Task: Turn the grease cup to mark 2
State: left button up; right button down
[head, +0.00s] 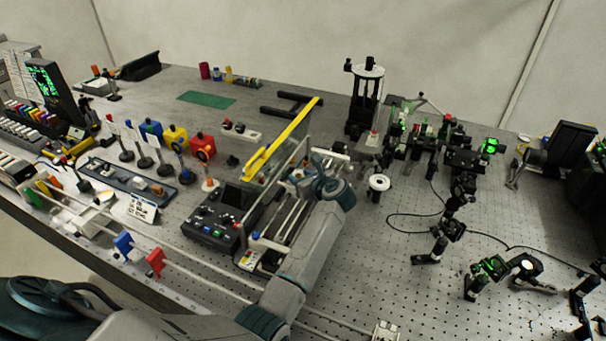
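I cannot pick out the grease cup or any mark numbers with certainty at this size. A white round cap with a dark centre (379,182) stands on the bench just right of my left wrist. My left arm comes in from the lower left and bends up to the middle of the bench. My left gripper (332,160) is at its far end, beside a clear panel with a yellow top bar (283,138). The wrist largely hides its fingers, so its opening and anything between them do not show. My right gripper is not in view.
A black control box (216,221) and a railed unit lie left of my forearm. A tall black post stand (366,98) is behind the wrist. Optics mounts and cables (446,221) fill the right. Red (202,146) and yellow blocks stand left.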

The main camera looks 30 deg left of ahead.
pick_arm(q)
grip_shut()
jog(key=shift+s, duration=0.1)
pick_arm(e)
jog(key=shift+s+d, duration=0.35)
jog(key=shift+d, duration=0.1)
pick_arm(q)
jog(key=shift+m, duration=0.3)
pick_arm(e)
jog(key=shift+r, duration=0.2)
